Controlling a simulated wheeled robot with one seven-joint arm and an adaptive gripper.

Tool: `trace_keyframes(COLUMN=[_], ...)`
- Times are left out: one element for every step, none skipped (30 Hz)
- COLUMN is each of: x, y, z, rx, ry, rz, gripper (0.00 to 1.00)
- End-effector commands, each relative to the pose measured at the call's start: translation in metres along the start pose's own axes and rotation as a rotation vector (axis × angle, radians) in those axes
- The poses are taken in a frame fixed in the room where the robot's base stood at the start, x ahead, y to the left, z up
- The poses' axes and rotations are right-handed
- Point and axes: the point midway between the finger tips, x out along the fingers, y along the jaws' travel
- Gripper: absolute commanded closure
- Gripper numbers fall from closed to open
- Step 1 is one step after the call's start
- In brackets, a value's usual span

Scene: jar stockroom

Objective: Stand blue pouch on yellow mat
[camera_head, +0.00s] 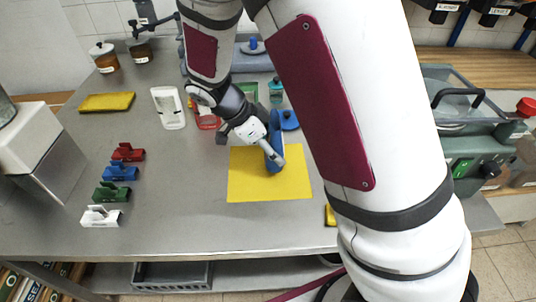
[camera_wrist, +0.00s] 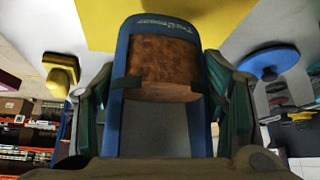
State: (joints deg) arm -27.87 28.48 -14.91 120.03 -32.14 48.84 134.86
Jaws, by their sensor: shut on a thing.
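The blue pouch (camera_head: 278,142) is in my gripper (camera_head: 274,153), over the upper right part of the yellow mat (camera_head: 245,186). In the wrist view the pouch (camera_wrist: 127,75) has a window with brown contents and lettering along one end. The two fingers of my gripper (camera_wrist: 165,105) are shut on its sides. The yellow mat (camera_wrist: 205,22) lies beyond the lettered end of the pouch. The gripper hides part of the pouch in the head view. I cannot tell whether the pouch touches the mat.
A round blue object (camera_head: 289,119) stands just behind the mat. A white holder (camera_head: 168,107) and a red container (camera_head: 207,120) stand farther back left. Red, blue, green and white clips (camera_head: 112,193) line the left side. Bare counter (camera_head: 180,200) lies left of the mat.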

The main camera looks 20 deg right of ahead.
Motion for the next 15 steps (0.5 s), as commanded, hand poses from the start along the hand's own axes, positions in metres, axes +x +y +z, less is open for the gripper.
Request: trace_keyframes(x=[-0.002,-0.003,-0.004,-0.004,-0.004,-0.003,-0.001,0.002,0.006,0.009,0.013,0.018,0.021,0.023,0.025], y=[-0.004,-0.005,-0.006,-0.007,-0.007,-0.007,-0.007,-0.007,-0.007,-0.007,-0.007,-0.007,-0.007,-0.007,-0.007], z=[0.005,0.007,0.008,0.009,0.010,0.011,0.013,0.014,0.017,0.019,0.021,0.024,0.026,0.027,0.029], rx=[0.000,0.001,0.001,0.001,0.001,0.001,0.001,0.000,-0.002,-0.002,-0.002,-0.001,-0.001,0.000,0.001], ry=[0.001,0.000,0.000,0.000,0.000,0.000,0.001,0.002,0.003,0.002,0.002,0.002,0.002,0.001,0.001], rz=[0.001,0.001,0.001,0.001,0.001,0.002,0.003,0.003,0.004,0.004,0.004,0.005,0.005,0.004,0.002], gripper=[0.73,0.73,0.73,0.73,0.73,0.73,0.73,0.73,0.73,0.73,0.73,0.73,0.73,0.73,0.73])
